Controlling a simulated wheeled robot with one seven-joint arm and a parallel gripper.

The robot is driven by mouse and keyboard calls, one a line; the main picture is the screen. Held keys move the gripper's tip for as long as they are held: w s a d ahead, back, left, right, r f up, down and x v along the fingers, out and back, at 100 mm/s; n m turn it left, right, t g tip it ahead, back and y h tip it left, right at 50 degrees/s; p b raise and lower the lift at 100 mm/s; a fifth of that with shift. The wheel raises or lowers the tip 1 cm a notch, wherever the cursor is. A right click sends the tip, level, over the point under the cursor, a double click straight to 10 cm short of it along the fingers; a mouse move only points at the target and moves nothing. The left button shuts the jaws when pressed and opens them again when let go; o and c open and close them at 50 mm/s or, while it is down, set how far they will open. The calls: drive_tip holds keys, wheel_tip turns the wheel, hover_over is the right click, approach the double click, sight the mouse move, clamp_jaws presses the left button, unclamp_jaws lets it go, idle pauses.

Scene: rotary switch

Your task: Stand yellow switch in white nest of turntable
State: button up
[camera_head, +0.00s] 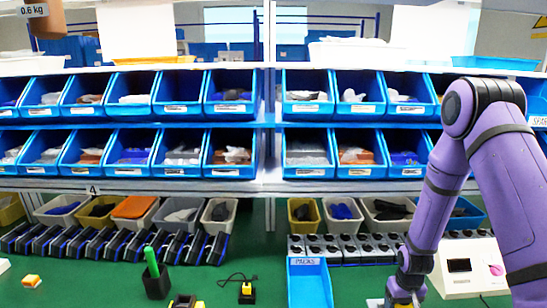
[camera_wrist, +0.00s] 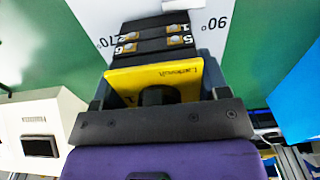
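The yellow switch (camera_wrist: 155,84) shows in the wrist view, with a yellow faceplate, a black knob and a dark body with numbered terminals. My gripper (camera_wrist: 158,88) is shut on it, with grey-blue fingers at its left and right sides. The white turntable plate (camera_wrist: 105,14), printed with 90° and 270°, lies behind and below the switch. I cannot tell whether the switch touches the plate. A small white piece (camera_wrist: 174,4) at the top edge may be part of the nest; the rest is hidden. In the head view, my gripper (camera_head: 404,292) is low at the right, largely cut off.
A white box with a dark display and pink button (camera_head: 470,268) stands right of my gripper; its side shows in the wrist view (camera_wrist: 38,120). A blue packs tray (camera_head: 309,284) is left. A black cup with a green pen (camera_head: 156,283) and shelves of blue bins (camera_head: 182,95) are farther off.

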drive_tip(key=shift+s+f, duration=0.3)
drive_tip(key=shift+s, duration=0.05)
drive_tip(key=shift+w+r, duration=0.25)
drive_tip(key=shift+r, duration=0.45)
drive_tip(key=shift+c, duration=0.3)
drive_tip(key=shift+r, duration=2.25)
drive_tip(key=shift+w, duration=0.1)
